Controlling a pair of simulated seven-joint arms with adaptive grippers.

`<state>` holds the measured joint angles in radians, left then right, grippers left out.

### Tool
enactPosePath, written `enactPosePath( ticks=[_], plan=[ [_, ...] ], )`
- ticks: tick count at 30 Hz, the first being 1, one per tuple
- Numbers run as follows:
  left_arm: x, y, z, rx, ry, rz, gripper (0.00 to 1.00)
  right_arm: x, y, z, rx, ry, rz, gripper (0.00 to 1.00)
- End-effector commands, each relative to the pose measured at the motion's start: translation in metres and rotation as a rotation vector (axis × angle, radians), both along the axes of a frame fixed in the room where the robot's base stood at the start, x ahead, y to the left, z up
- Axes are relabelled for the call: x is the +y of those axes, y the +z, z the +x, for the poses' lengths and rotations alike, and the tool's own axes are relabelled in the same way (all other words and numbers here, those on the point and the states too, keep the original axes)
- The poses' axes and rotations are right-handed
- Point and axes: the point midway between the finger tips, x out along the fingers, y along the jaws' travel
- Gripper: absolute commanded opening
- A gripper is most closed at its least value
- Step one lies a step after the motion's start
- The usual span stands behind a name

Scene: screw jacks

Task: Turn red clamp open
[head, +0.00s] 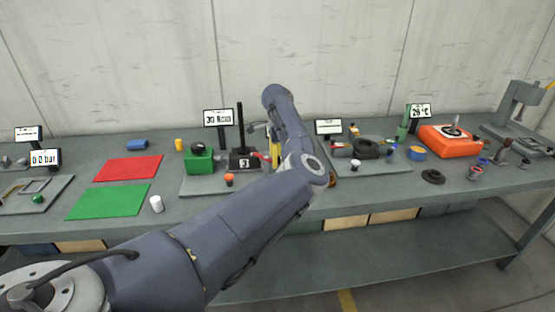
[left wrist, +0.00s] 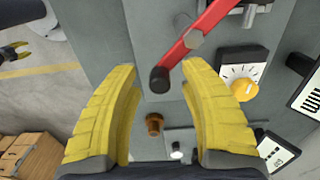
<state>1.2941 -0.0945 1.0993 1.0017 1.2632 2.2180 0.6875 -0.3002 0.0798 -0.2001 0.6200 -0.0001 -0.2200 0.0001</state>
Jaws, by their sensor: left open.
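The red clamp (left wrist: 198,30) shows in the left wrist view as a red bar with a grey hex piece and a dark rounded tip (left wrist: 160,79). My left gripper (left wrist: 158,68) is open, with one yellow finger on each side of the dark tip. I see gaps between the fingers and the tip. In the head view my left arm covers most of this spot, and only a bit of yellow finger (head: 275,152) shows. A small yellow-and-dark gripper, likely my right one (left wrist: 14,52), is at the left edge of the left wrist view; its opening is unclear.
A dial with an orange knob (left wrist: 241,88) is just right of the right finger. A brown knob (left wrist: 154,124) lies below the tip. In the head view, a green box (head: 199,161) and a black column (head: 240,128) stand left of the arm. An orange device (head: 445,140) is at right.

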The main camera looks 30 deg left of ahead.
Motion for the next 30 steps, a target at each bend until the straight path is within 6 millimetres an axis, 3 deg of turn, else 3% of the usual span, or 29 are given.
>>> enactPosePath(
  ticks=[4,16,30],
  plan=[
    [0.0001,0.0000,-0.0001,0.000,0.000,0.000,0.45,0.0001,0.0000,-0.0001,0.000,0.000,0.000,0.44],
    [0.0000,0.0001,0.0000,0.000,0.000,0.000,0.00,0.0001,0.0000,-0.0001,0.000,0.000,0.000,0.44],
    [-0.0011,0.0004,-0.0010,-0.001,-0.030,-0.002,0.00,0.0000,0.0000,0.0000,0.000,0.000,0.000,0.44]
  ],
)
